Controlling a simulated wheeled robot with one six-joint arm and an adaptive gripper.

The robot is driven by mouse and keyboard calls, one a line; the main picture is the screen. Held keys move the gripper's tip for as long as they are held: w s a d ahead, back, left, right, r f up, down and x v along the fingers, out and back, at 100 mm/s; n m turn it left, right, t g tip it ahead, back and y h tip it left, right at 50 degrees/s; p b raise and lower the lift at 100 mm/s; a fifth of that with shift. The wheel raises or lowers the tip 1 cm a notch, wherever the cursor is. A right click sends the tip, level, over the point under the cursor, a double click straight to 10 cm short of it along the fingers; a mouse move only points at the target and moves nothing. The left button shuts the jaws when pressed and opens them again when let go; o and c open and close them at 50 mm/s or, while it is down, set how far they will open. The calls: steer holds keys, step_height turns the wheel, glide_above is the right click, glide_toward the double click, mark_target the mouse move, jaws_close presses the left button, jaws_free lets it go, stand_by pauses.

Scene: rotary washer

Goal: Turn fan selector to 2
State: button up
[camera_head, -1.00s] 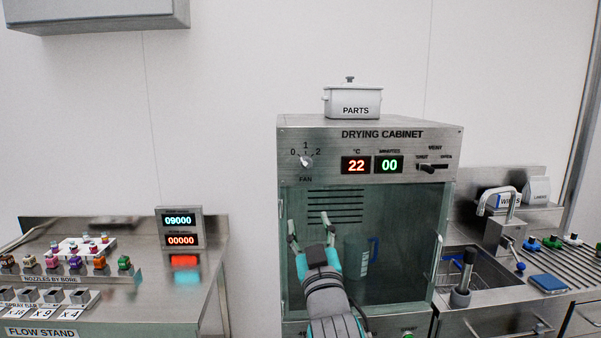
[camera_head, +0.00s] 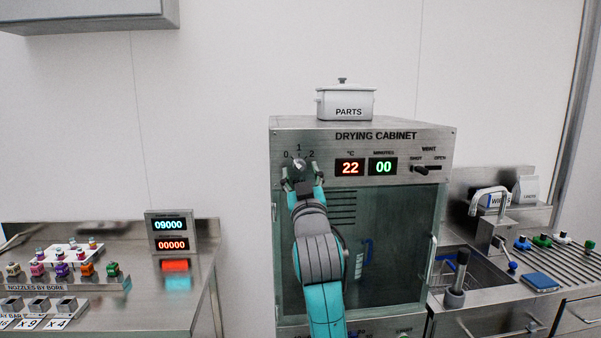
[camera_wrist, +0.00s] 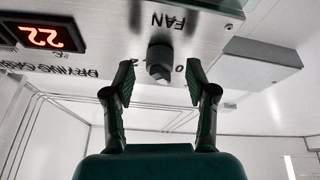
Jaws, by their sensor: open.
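The fan selector (camera_head: 299,164) is a small dark knob at the upper left of the drying cabinet's front, with 0, 1 and 2 printed around it. Its light mark seems to lean toward 0, but it is too small to be sure. In the wrist view the selector (camera_wrist: 160,62) appears upside down below the word FAN. My gripper (camera_head: 301,172) is open just below the selector, its fingers to either side. In the wrist view my gripper's fingertips (camera_wrist: 158,80) flank the knob with gaps on both sides. They do not appear to touch it.
The drying cabinet (camera_head: 391,143) has red and green displays and a vent slider (camera_head: 424,169) right of the knob. A white PARTS pot (camera_head: 345,104) stands on top. The flow stand (camera_head: 187,289) is left; a sink (camera_head: 472,264) is right.

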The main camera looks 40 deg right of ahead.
steer(key=shift+w+d+r, duration=0.2)
steer(key=shift+w+d, duration=0.1)
steer(key=shift+w, duration=0.15)
jaws_close()
